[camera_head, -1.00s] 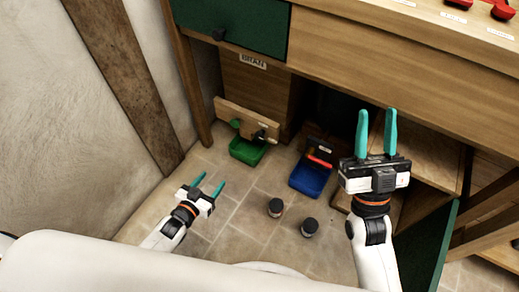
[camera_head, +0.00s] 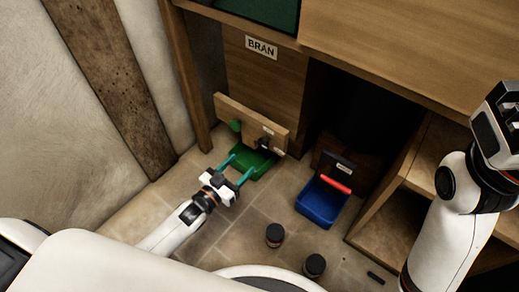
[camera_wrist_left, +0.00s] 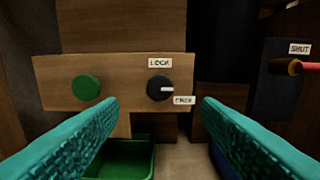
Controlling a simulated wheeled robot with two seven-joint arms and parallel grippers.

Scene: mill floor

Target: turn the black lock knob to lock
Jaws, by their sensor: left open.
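The black lock knob (camera_wrist_left: 160,88) is on a wooden panel (camera_wrist_left: 50,82) in the left wrist view. Its white pointer mark points right, between the LOCK label (camera_wrist_left: 160,62) above and a second label (camera_wrist_left: 184,100) at lower right that seems to read FREE. In the head view the knob (camera_head: 264,143) is small, on the panel below the BRAN sign. My left gripper (camera_head: 240,170) is open and empty, in front of the panel and apart from the knob. In the wrist view the knob lies ahead, between its teal fingers. My right arm (camera_head: 460,195) shows at the right; its fingertips are out of view.
A green knob (camera_wrist_left: 86,88) is left of the black one. A green tray (camera_head: 250,162) is below the panel. Two dark-lidded jars (camera_head: 275,235) (camera_head: 314,266) stand on the tiled floor.

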